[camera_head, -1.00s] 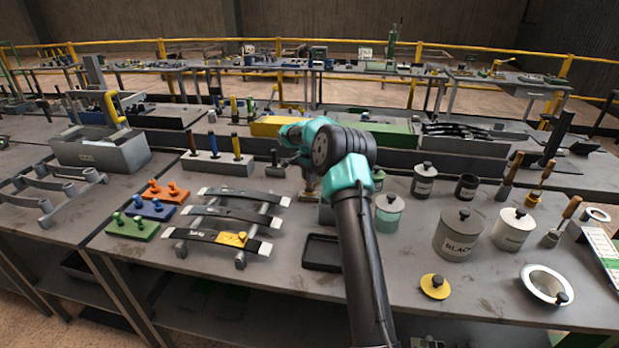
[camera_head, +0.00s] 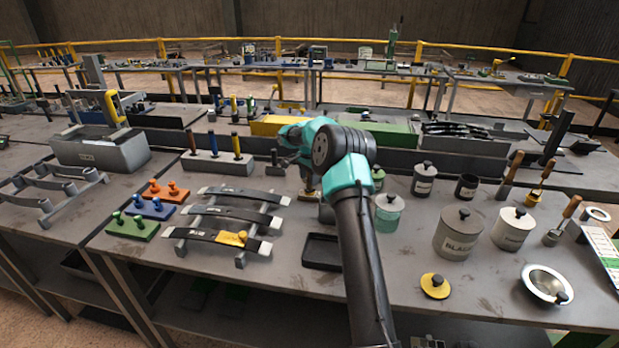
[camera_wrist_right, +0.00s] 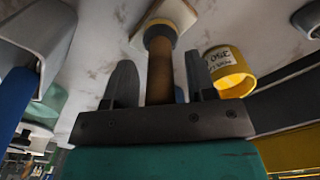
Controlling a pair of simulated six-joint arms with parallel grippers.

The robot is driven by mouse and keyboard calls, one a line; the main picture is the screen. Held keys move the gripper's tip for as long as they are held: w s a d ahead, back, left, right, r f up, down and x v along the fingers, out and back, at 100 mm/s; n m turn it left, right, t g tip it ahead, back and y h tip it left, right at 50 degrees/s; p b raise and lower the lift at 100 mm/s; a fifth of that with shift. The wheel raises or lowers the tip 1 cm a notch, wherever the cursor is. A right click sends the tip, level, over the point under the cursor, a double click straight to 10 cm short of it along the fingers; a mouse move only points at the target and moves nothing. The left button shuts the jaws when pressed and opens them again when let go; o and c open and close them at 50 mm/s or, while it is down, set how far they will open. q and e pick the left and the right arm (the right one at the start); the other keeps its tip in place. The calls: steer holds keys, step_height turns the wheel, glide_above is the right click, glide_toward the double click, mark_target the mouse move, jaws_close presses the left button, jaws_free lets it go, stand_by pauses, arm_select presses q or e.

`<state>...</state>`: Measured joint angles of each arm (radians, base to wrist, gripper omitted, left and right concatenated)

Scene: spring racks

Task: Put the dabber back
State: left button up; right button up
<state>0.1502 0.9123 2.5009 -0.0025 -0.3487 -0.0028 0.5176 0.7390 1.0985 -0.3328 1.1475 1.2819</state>
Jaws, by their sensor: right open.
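The dabber (camera_wrist_right: 160,68) shows in the right wrist view as a brown handle with a dark and brass collar and a pale square pad at its far end. My right gripper (camera_wrist_right: 160,82) is open, with one dark finger on each side of the handle. I cannot tell whether either finger touches it. In the head view, a tan and brass end (camera_head: 307,186) shows just under my right arm, probably the same dabber. My right arm hides most of it and the fingertips there. My left gripper is not in view.
A yellow labelled pot (camera_wrist_right: 232,72) is close to the right finger in the wrist view. In the head view, a black tray (camera_head: 322,252), a green-tinted jar (camera_head: 387,214) and a rack with dark strips (camera_head: 228,218) surround my arm. A block with coloured handles (camera_head: 217,163) stands behind the rack.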

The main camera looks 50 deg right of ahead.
step_height(320, 180, up, 12)
steer(key=shift+r, duration=0.15)
stand_by(0.4)
stand_by(0.5)
